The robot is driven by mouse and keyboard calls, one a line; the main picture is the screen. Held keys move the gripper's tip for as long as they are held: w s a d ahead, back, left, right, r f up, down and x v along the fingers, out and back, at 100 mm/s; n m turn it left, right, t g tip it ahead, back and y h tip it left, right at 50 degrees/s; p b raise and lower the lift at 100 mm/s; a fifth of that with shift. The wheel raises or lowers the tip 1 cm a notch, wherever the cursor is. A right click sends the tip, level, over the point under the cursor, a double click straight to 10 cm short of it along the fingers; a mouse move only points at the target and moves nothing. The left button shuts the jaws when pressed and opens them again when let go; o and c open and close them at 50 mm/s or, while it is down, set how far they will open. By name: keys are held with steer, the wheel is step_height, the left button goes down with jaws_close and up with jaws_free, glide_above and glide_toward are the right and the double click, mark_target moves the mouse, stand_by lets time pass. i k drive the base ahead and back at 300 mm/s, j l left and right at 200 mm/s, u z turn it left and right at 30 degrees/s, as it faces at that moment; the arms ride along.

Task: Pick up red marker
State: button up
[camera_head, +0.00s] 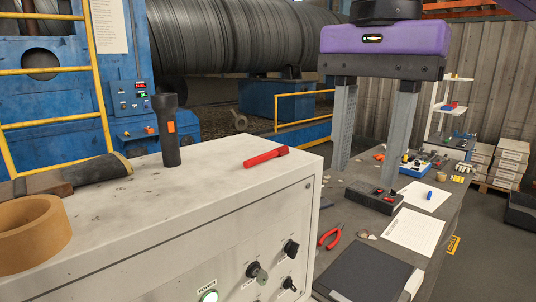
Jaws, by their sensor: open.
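The red marker (266,157) lies on its side on the white cabinet top (215,192), near the right rear edge. My gripper (376,133) hangs at the upper right, with a purple body and two grey fingers spread wide apart. It is open, and nothing shows between the fingers. In the picture it is to the right of the marker and apart from it, over the grey workbench side.
A black flashlight (167,130) stands upright left of the marker. A tape roll (30,228) and a dark-handled tool (92,171) lie farther left. The lower workbench (345,215) at right holds red pliers (331,237), papers and a control box. The cabinet top around the marker is clear.

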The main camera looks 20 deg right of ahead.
mark_target(283, 150)
steer(key=i, duration=0.95)
